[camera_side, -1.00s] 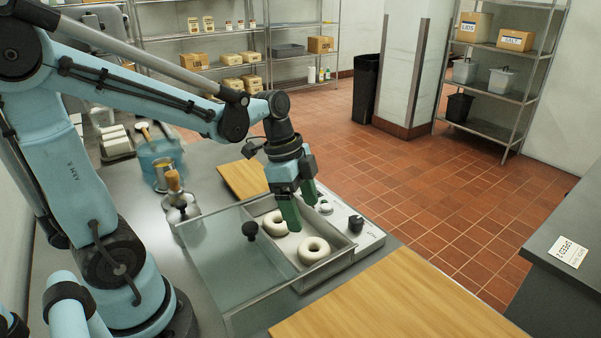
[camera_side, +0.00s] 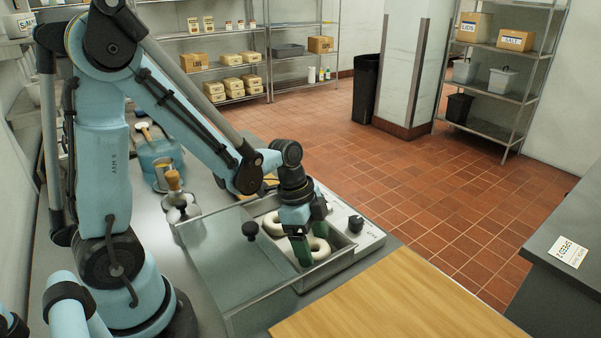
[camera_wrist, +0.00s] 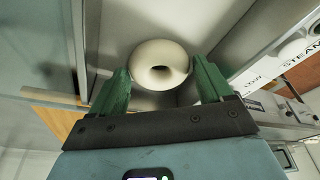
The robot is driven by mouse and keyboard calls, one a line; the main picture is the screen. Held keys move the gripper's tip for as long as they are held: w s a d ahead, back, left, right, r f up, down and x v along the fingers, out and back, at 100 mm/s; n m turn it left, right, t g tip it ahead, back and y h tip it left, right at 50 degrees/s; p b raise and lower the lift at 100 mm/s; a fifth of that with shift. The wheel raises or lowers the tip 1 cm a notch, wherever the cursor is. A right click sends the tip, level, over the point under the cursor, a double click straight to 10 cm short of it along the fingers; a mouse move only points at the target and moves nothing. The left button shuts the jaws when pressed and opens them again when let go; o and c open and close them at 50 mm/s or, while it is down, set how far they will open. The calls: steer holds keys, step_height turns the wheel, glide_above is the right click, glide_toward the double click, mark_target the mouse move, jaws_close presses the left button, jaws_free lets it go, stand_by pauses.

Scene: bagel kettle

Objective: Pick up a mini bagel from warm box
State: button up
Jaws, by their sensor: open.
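The warm box (camera_side: 347,252) is a shallow metal tray with a sliding glass lid (camera_side: 225,250) drawn to the left. Two pale bagels lie in it. The far bagel (camera_side: 270,221) is partly covered by my gripper in the side view. The near bagel (camera_side: 319,248) is partly hidden behind my green fingers. My gripper (camera_side: 311,246) reaches down into the box at the near bagel. In the wrist view my gripper (camera_wrist: 158,84) is open, with one finger on each side of a bagel (camera_wrist: 160,65). I cannot tell whether the fingers touch it.
A knob control (camera_side: 355,223) is on the panel right of the box. A wooden board (camera_side: 400,295) lies in front. A blue container (camera_side: 158,157) and a wooden-handled tool (camera_side: 174,183) stand to the left. The box walls are close around my gripper.

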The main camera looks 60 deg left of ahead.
steer(key=shift+f, duration=0.3)
steer(key=c, duration=0.7)
